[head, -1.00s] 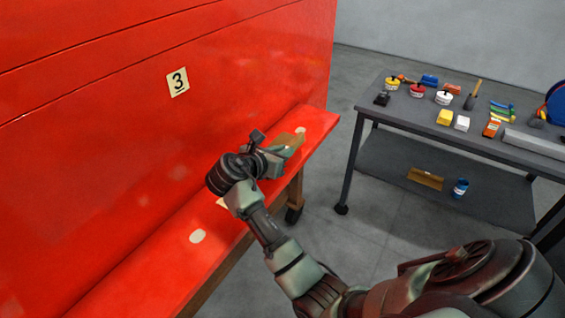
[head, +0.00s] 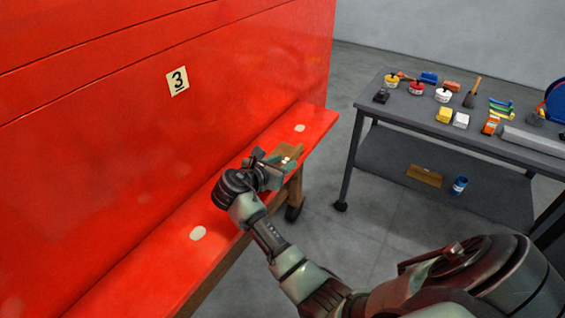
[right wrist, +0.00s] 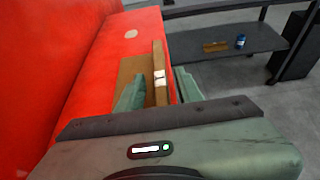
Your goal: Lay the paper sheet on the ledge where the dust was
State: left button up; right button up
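The paper sheet (right wrist: 131,69) is a brown flat piece with an upright tan strip along one side and a small white mark. It lies on the red ledge (head: 145,265); it also shows in the head view (head: 290,150), partly behind my gripper. My right gripper (right wrist: 161,88) is just above the ledge, its two green fingers astride the strip. A gap shows beside the strip, so the fingers look open. In the head view my right gripper (head: 278,168) hides the ledge beneath it. My left gripper is not in view. I see no dust on the ledge.
Pale round patches mark the ledge, one at the far end (head: 299,128) and one nearer (head: 198,233). The red wall (head: 120,150) rises behind it. A dark workbench (head: 400,120) with pots and tools stands right; its lower shelf holds a brown piece (head: 425,176) and blue jar (head: 459,186).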

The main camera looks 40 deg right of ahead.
jog(key=shift+r, duration=0.1)
jog(key=shift+a+r, duration=0.15)
jog(key=shift+r, duration=0.05)
jog(key=p+v, duration=0.8)
jog(key=v, duration=0.1)
jog(key=shift+s+r, duration=0.1)
jog(key=shift+r, duration=0.1)
jog(key=shift+s+a, duration=0.35)
jog(key=shift+a, duration=0.45)
jog(key=shift+s+a+r, duration=0.1)
jog(key=shift+a+r, duration=0.05)
jog(key=shift+a, duration=0.2)
